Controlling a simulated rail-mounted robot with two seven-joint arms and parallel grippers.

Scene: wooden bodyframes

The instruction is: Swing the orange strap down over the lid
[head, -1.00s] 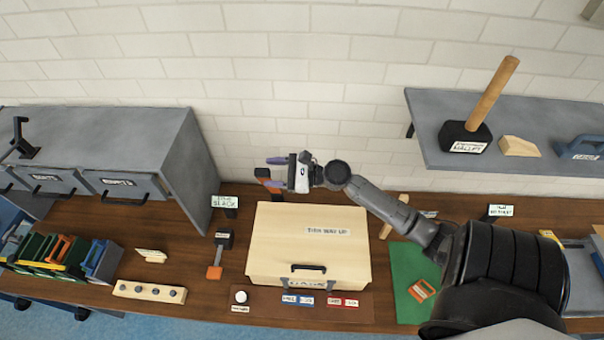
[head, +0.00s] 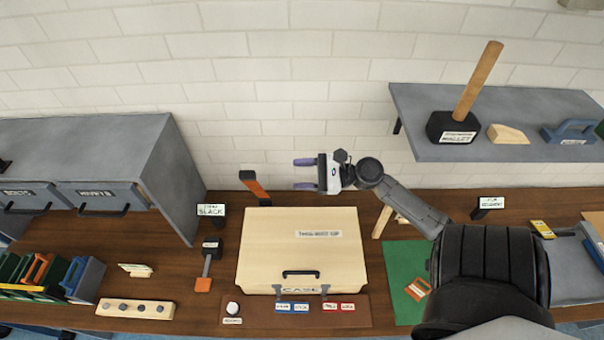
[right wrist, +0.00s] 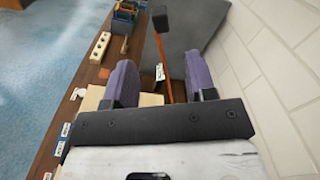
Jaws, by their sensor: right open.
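The orange strap (head: 258,190) stands up, leaning, behind the left part of the pale wooden case, with a dark end on top. The closed lid (head: 302,220) has a label and a black handle (head: 304,273) at its front. My right gripper (head: 298,174) is above the back of the case, right of the strap and apart from it. Its purple fingers are open and empty, pointing left. In the right wrist view the strap (right wrist: 164,62) shows between the open fingers (right wrist: 160,80), beyond their tips. My left gripper is not in view.
A grey cabinet (head: 150,165) stands left. A shelf (head: 408,105) with a mallet (head: 457,125) is at upper right. A green mat (head: 400,262) lies right. The space above the lid is free.

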